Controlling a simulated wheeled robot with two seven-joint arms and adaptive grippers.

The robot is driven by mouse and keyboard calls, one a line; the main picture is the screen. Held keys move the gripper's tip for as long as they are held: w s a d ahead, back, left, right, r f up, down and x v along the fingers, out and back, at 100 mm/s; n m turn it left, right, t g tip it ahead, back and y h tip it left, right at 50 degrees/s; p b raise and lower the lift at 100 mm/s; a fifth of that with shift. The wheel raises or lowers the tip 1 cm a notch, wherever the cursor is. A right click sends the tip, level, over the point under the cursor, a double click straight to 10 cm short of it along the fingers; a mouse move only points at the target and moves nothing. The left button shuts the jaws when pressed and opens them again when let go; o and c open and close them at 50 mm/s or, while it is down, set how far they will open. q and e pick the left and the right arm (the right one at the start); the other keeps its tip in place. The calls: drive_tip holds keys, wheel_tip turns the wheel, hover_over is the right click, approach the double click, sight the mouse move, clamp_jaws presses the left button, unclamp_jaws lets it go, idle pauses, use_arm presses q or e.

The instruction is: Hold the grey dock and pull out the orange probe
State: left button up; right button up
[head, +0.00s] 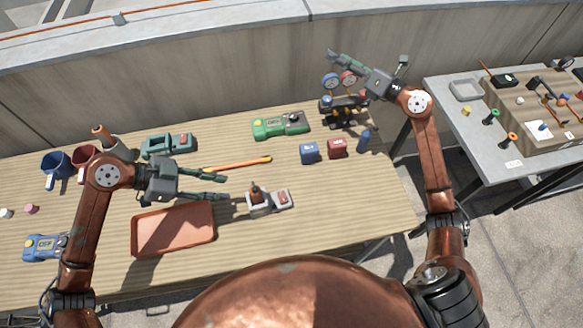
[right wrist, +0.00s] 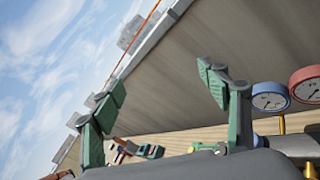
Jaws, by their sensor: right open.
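The grey dock (head: 268,208) stands on the wooden table, right of the orange tray. A small upright brown-orange piece (head: 256,190) rises from its left part and looks like the orange probe seated in it. A reddish block sits on the dock's right side. My left gripper (head: 225,187) is open and empty, its fingers pointing right towards the dock, with a gap between them. My right gripper (head: 332,55) is raised at the table's back edge, by the gauges and away from the dock. In the right wrist view it (right wrist: 160,95) is open with nothing between its fingers.
An orange tray (head: 174,229) lies below my left gripper. An orange stick (head: 238,164) lies behind it. A green meter (head: 280,125), a blue block (head: 310,152), a red block (head: 337,148) and a gauge set (head: 340,105) stand farther back. Table right of the dock is clear.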

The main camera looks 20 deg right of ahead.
drive_tip(key=s+a+f+n+g+y, duration=0.1)
drive_tip(key=s+a+f+n+g, duration=0.15)
drive_tip(key=a, duration=0.45)
drive_tip(key=s+a+f+n+g+y, duration=0.1)
drive_tip(key=a+f+n+g, duration=0.1)
drive_tip(key=a+n+g, duration=0.35)
drive_tip(key=n+g+h, duration=0.6)
drive_tip(key=n+g, duration=0.3)
drive_tip(key=n, duration=0.2)
approach(283, 195)
drive_tip(key=x, duration=0.3)
drive_tip(key=shift+s+a+f+h, duration=0.1)
drive_tip(key=shift+a+f+h, duration=0.1)
drive_tip(key=shift+h, duration=0.1)
drive_tip(key=shift+x, duration=3.5)
drive_tip(key=shift+c, duration=0.5)
drive_tip(key=c, duration=1.4)
drive_tip(key=o, duration=1.5)
